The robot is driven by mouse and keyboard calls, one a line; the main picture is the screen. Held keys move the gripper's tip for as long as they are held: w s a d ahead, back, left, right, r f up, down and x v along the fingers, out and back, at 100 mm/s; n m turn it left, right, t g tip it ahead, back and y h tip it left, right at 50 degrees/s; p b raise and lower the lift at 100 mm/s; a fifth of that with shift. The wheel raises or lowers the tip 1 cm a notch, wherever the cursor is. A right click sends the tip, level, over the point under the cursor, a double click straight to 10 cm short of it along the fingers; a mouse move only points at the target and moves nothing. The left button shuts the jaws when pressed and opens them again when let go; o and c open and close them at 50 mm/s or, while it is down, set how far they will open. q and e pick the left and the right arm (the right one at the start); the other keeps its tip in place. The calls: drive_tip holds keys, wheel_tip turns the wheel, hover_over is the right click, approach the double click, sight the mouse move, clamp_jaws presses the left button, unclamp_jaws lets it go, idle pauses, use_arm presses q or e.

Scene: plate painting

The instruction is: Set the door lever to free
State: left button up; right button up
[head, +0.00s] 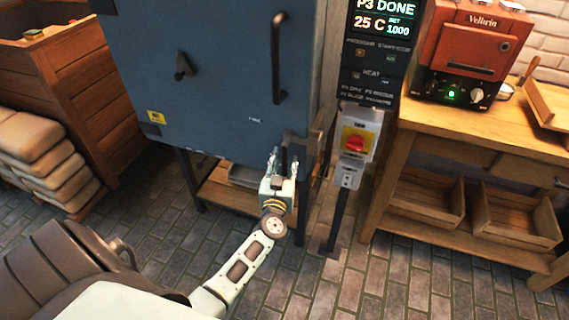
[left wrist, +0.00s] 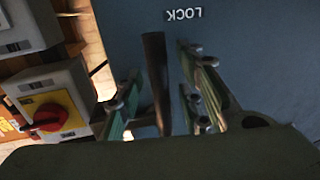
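The door lever (left wrist: 155,75) is a dark, straight bar in front of the blue kiln door (head: 215,95). In the left wrist view it stands between the two fingers of my left gripper (left wrist: 165,98), with a gap showing on each side. The word LOCK (left wrist: 183,13) is upside down on the door beside the lever's end. In the head view my left gripper (head: 283,162) is at the door's lower right corner, fingers apart and pointing up. It partly hides the lever there. My right gripper is not in view.
A post with a red and yellow switch (head: 356,143) and a control display (head: 384,30) stands right of the door. A vertical handle (head: 278,58) sticks out above. A wooden bench (head: 480,125) is at right; stacked sacks (head: 40,155) are at left.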

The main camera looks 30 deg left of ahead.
use_arm(q)
clamp_jaws()
idle(0.5)
